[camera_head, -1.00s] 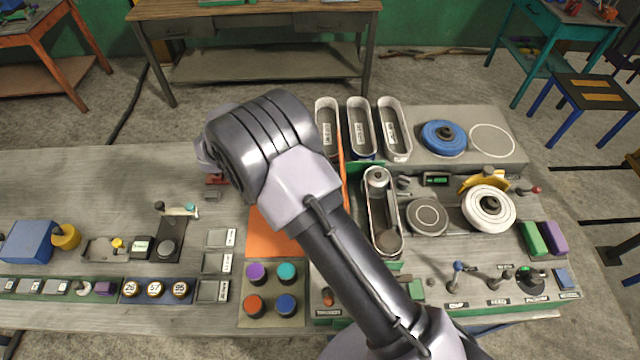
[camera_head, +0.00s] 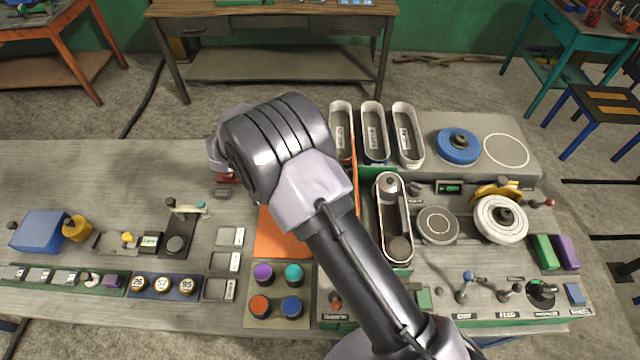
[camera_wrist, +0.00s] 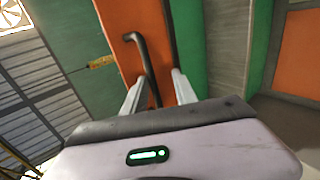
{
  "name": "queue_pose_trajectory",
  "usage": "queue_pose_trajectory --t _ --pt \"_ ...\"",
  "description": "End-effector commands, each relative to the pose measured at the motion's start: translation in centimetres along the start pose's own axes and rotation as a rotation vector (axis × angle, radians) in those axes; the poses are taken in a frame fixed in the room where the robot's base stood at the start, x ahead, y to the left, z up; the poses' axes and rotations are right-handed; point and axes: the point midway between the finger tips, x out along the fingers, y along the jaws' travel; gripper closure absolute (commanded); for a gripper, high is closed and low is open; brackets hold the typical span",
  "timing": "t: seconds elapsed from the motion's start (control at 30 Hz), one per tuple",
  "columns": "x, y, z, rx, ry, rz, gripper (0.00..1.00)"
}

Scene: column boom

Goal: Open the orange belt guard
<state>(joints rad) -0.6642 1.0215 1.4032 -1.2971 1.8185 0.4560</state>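In the wrist view an orange panel (camera_wrist: 117,40), which looks like the belt guard, carries a dark bar handle (camera_wrist: 147,58). My gripper (camera_wrist: 158,85) has its two pale fingers apart, one on each side of the handle's lower part. I cannot tell whether they touch it. In the head view a thin orange edge (camera_head: 355,177) stands left of the exposed belt and its two pulleys (camera_head: 393,215). My arm hides most of it and my fingers there. A flat orange area (camera_head: 278,240) shows left of my arm; I cannot tell whether it belongs to the guard.
Three oblong trays (camera_head: 373,133) stand behind the belt. A blue wheel (camera_head: 457,145) and a white wheel (camera_head: 501,219) are to the right. Colored knobs (camera_head: 278,288) and small levers (camera_head: 466,287) line the front. The bare bench at left (camera_head: 90,180) has free room.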

Motion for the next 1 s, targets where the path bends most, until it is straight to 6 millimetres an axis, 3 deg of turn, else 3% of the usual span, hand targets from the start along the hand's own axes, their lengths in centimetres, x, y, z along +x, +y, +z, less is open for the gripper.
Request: queue_pose_trajectory --t 0.17,0.5,0.6,0.77,1.0 --pt "-2.6 0.0 -0.1 0.002 0.004 -0.002 0.67" --pt "-13.6 0.2 0.0 0.001 0.005 -0.001 0.67" --pt "-15.8 0.3 0.0 0.001 0.004 0.001 0.67" --pt "-17.2 0.2 0.0 0.000 0.002 0.000 0.67" --pt "-17.3 0.0 0.1 0.000 0.001 -0.001 0.67"
